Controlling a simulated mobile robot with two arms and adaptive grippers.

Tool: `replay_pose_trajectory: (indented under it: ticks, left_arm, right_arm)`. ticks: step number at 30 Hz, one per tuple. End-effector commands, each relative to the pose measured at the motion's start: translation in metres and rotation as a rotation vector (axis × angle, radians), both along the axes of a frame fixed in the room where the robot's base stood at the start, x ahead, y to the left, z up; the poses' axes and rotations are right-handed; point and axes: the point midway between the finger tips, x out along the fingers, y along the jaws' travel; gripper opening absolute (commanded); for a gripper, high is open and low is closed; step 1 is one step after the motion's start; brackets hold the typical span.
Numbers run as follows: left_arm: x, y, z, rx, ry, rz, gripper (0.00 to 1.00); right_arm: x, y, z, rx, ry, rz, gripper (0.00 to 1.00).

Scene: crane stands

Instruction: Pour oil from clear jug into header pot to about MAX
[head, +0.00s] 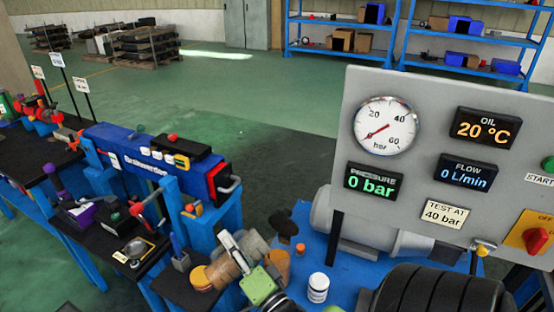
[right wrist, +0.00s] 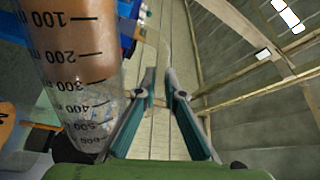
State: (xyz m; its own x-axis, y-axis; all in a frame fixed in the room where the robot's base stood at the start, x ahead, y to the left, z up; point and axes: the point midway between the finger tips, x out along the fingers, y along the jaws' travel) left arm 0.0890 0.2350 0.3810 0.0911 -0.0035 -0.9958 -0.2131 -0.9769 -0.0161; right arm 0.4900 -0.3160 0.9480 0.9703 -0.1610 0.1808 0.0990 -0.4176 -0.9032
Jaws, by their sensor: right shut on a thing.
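The clear jug (head: 220,268) shows in the head view as a tilted cylinder with brownish contents at bottom centre. My right gripper (head: 237,254) crosses in front of it. In the right wrist view the jug (right wrist: 78,70) fills the left side, with a printed scale and brown oil toward the 100 end. There my right gripper's fingers (right wrist: 161,80) point away beside the jug, close together; their hold on it is hard to make out. An orange cup-like vessel (head: 278,266) stands just right of the gripper; I cannot tell if it is the header pot. My left gripper is out of view.
A white jar (head: 318,288) stands on the blue bench, right of the orange vessel. A grey gauge panel (head: 430,110) rises at right, reading 0 bar and 20 °C. A black motor-like body (head: 440,293) is in front of it. A tool-covered workbench (head: 95,215) is at left.

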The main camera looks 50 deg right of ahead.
Motion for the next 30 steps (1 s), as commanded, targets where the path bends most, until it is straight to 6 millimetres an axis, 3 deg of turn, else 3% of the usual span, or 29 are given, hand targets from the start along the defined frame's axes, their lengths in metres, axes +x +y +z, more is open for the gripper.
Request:
replay_pose_trajectory:
  ticks: [30]
  left_arm:
    - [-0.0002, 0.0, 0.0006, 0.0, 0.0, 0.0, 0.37]
  right_arm:
    - [-0.0009, -0.0036, 0.0059, 0.034, -0.012, -0.001, 0.0]
